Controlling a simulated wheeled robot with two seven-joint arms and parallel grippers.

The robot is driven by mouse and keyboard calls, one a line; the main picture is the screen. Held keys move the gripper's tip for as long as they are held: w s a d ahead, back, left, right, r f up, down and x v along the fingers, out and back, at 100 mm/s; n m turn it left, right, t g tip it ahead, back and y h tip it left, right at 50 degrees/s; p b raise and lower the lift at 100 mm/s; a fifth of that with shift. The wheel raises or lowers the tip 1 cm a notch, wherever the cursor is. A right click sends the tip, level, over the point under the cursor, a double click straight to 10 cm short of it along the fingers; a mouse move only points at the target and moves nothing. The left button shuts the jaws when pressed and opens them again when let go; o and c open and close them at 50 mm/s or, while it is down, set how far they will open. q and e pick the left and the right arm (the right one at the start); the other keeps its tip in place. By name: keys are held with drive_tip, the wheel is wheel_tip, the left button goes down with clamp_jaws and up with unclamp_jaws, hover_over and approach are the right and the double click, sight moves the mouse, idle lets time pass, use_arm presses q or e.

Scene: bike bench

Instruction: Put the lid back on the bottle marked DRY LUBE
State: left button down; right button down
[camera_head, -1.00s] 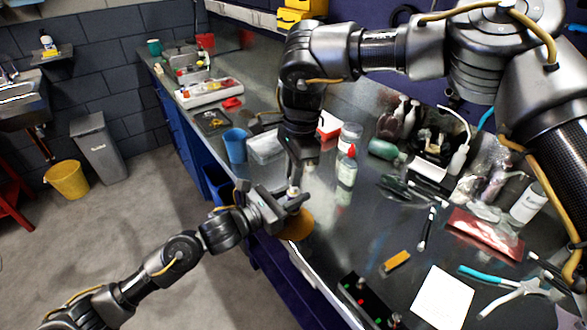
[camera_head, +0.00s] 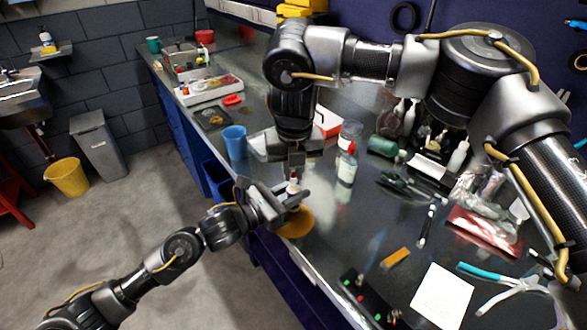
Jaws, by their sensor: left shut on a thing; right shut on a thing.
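My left gripper (camera_head: 283,199) is near the bench's front edge, shut around a small pale bottle (camera_head: 293,188); its label is too small to read. The bottle stands about upright between the fingers. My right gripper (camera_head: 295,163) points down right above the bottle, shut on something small. A small reddish piece shows between the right fingers and the bottle top; I take it to be the lid. I cannot tell whether it touches the bottle.
An orange disc (camera_head: 297,223) lies below the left gripper. A bottle with a red tip (camera_head: 347,164) stands to the right, beside a white-capped jar (camera_head: 350,132). A blue cup (camera_head: 235,142) stands to the left.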

drive_tip(key=m, duration=0.5)
drive_tip(key=shift+h, duration=0.3)
drive_tip(key=m, duration=0.8)
drive_tip(key=shift+g+h, duration=0.3)
drive_tip(key=shift+h, duration=0.1)
drive_tip(key=m, duration=0.8)
drive_tip(key=shift+w+g, duration=0.1)
drive_tip(key=shift+g, duration=0.3)
drive_tip(key=m, duration=0.3)
drive_tip(key=m+g, duration=0.1)
drive_tip(key=m, duration=0.8)
drive_tip(key=shift+y, duration=0.3)
drive_tip(key=c, duration=1.3)
unclamp_jaws()
